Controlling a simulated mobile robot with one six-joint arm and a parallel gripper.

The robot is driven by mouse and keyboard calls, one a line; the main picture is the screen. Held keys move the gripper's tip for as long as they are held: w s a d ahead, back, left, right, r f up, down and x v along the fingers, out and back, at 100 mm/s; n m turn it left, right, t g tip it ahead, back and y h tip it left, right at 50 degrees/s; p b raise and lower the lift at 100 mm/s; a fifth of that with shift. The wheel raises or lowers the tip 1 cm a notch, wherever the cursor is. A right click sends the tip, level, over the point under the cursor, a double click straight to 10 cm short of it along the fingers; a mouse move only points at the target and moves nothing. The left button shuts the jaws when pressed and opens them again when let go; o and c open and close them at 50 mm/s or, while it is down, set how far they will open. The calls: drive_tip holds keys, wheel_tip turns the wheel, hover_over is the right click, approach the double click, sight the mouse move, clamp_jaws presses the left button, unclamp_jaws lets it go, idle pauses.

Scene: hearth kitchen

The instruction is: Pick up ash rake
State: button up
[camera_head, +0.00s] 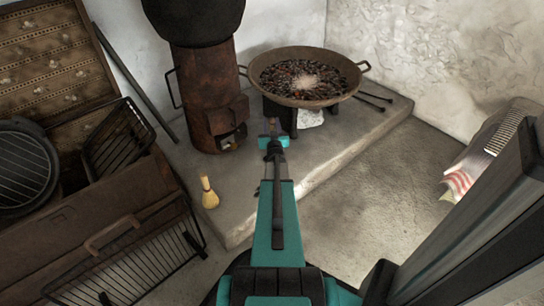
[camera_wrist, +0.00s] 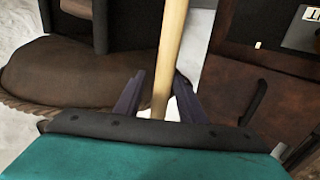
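A pale wooden handle (camera_wrist: 172,45), which appears to be the ash rake's, runs down from the top of the wrist view and passes between my gripper's fingers. My gripper (camera_wrist: 158,92) is open around it, with a gap visible on the left side and a narrower one on the right. The rake's head is out of view there. In the head view my gripper (camera_head: 273,127) is between the rusty stove and the brazier. My arm hides most of what is there, and I cannot make out the rake.
A rusty stove (camera_head: 208,85) with a black pot (camera_head: 193,18) stands left of my gripper. A wide pan (camera_head: 305,98) of embers stands behind and right.

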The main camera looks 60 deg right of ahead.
drive_tip(key=shift+c, duration=0.4)
clamp_jaws()
drive_tip(key=shift+r, duration=0.1)
drive_tip(key=s+a+r+p, duration=0.2)
drive_tip(key=s+a, duration=0.3)
drive_tip(key=s, duration=0.1)
drive_tip(key=s+a+r+p, duration=0.2)
drive_tip(key=s+a+p, duration=0.1)
drive_tip(key=s+a, duration=0.2)
drive_tip(key=shift+s+r+p, duration=0.35)
drive_tip(key=shift+s+r, duration=0.05)
drive_tip(key=shift+s, duration=0.3)
drive_tip(key=shift+a, duration=0.1)
drive_tip(key=shift+w, duration=0.1)
idle(0.6)
